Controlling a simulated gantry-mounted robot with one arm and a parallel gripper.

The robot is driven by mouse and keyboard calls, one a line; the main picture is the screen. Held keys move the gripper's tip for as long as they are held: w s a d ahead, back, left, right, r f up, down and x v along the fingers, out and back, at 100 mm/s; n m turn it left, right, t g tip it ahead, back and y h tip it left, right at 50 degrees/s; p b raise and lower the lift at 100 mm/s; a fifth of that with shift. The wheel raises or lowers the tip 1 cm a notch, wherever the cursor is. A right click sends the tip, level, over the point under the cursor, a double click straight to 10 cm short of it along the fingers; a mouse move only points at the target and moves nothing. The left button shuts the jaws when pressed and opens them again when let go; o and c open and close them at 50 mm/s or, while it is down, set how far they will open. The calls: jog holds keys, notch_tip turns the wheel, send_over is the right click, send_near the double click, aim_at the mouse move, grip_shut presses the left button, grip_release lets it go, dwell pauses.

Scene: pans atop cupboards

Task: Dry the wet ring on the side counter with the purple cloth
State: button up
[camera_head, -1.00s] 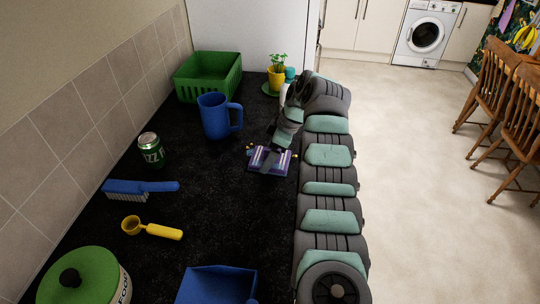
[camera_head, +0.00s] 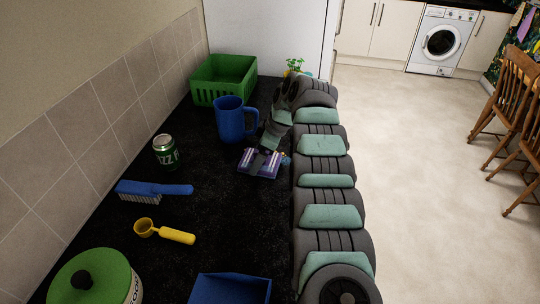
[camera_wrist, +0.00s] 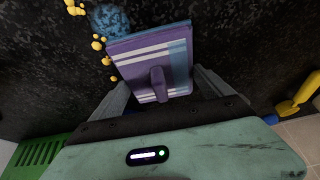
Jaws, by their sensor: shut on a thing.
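The purple cloth (camera_head: 246,157) with white stripes lies on the dark speckled counter, just in front of the blue mug. My gripper (camera_head: 262,162) is shut on it from above. In the wrist view, the cloth (camera_wrist: 133,45) shows as a flat folded pad with a blue band along one side, and my gripper (camera_wrist: 158,84) holds its near edge. Yellow crumbs (camera_wrist: 97,43) and a fuzzy blue clump (camera_wrist: 110,19) lie beside the cloth. I cannot make out a wet ring; the cloth and arm hide part of the counter.
The blue mug (camera_head: 230,120) and green basket (camera_head: 222,80) stand behind the cloth. A can (camera_head: 165,152), blue brush (camera_head: 150,190), yellow scoop (camera_head: 165,231), green-lidded pot (camera_head: 95,275) and blue bin (camera_head: 230,288) line the left and front. The counter between them is clear.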

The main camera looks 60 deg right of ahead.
aim_at(273, 162)
jog(key=shift+s+f+b, duration=0.3)
jog(key=shift+s+b, duration=0.15)
jog(key=shift+b, duration=0.15)
jog(key=shift+s+d+r+b, duration=0.15)
jog(key=shift+s+b, duration=0.1)
jog(key=shift+s, duration=0.4)
jog(key=shift+s+d+r+b, duration=0.1)
jog(key=shift+s+d+b, duration=0.1)
jog(key=shift+s, duration=0.45)
jog(key=shift+s+d+r+b, duration=0.1)
jog(key=shift+s+b, duration=0.15)
jog(key=shift+s, duration=0.4)
jog(key=shift+s+d+b, duration=0.25)
jog(key=shift+s, duration=0.75)
jog(key=shift+s+d+b, duration=0.2)
jog(key=shift+s+d, duration=0.05)
jog(key=shift+s, duration=0.75)
jog(key=o, duration=0.9)
jog(key=shift+r, duration=0.1)
jog(key=shift+f, duration=0.35)
jog(key=shift+c, duration=0.5)
